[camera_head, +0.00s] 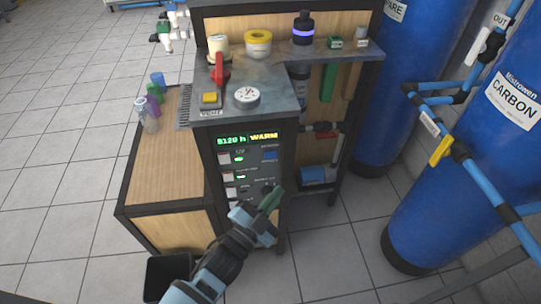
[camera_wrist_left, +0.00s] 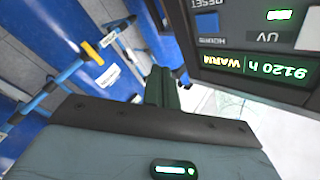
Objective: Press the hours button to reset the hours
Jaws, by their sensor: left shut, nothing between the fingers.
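The control panel (camera_head: 248,165) is on the front of the rack, with a lit display (camera_head: 247,138) reading 9120 h and WARM. A blue hours reset area (camera_head: 270,156) is at the panel's upper right, below the display. In the left wrist view the panel is upside down, and the RESET HOURS label (camera_wrist_left: 206,23) is at the top, right of the fingers. My left gripper (camera_head: 272,198) has its green fingers shut and empty, in front of the panel's lower right, below the blue area. The fingers also show in the wrist view (camera_wrist_left: 161,88), apart from the label. My right gripper is not in view.
The metal top (camera_head: 265,98) carries a red-handled valve (camera_head: 219,70), a yellow button (camera_head: 210,98) and a round gauge (camera_head: 246,96). Bottles stand on the wooden side shelf (camera_head: 170,160). Blue tanks (camera_head: 440,215) and pipes are at the right. Tiled floor (camera_head: 60,150) is open at left.

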